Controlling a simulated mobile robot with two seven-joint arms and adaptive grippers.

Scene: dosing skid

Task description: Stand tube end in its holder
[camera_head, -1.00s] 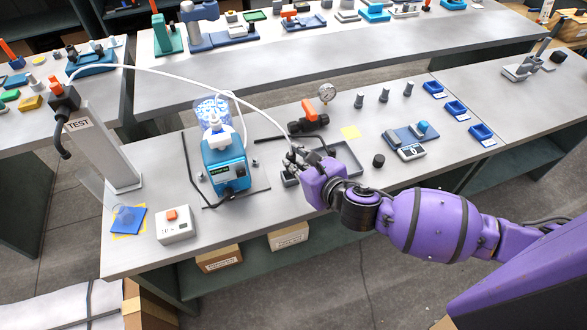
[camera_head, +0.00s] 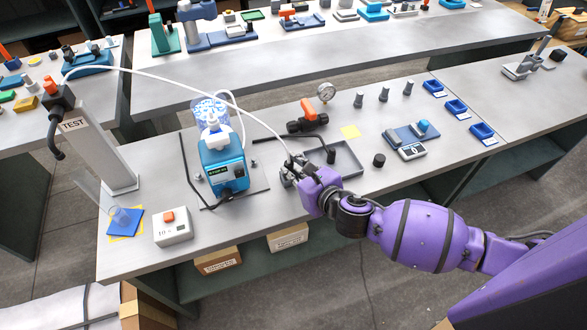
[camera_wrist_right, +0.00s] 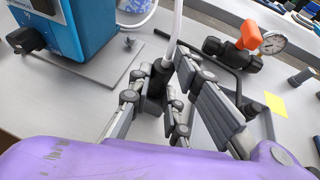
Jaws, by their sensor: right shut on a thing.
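The white tube (camera_head: 262,122) arches from the TEST stand past the blue pump and comes down to my right gripper (camera_head: 296,170). In the right wrist view the tube (camera_wrist_right: 177,25) runs down between the fingers of the right gripper (camera_wrist_right: 166,98), which is shut on its end. A dark piece (camera_wrist_right: 155,82) sits around the tube's lower end; I cannot tell whether it is the end fitting or part of the holder. A small grey block (camera_head: 287,181), perhaps the holder, shows on the bench under the gripper, partly hidden. My left gripper is not in view.
The blue pump (camera_head: 222,168) stands on a grey plate left of the gripper. A grey tray (camera_head: 350,158) is close on the right, with a black bent rod by it. An orange-handled valve (camera_head: 308,115) and a gauge (camera_head: 326,92) are behind.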

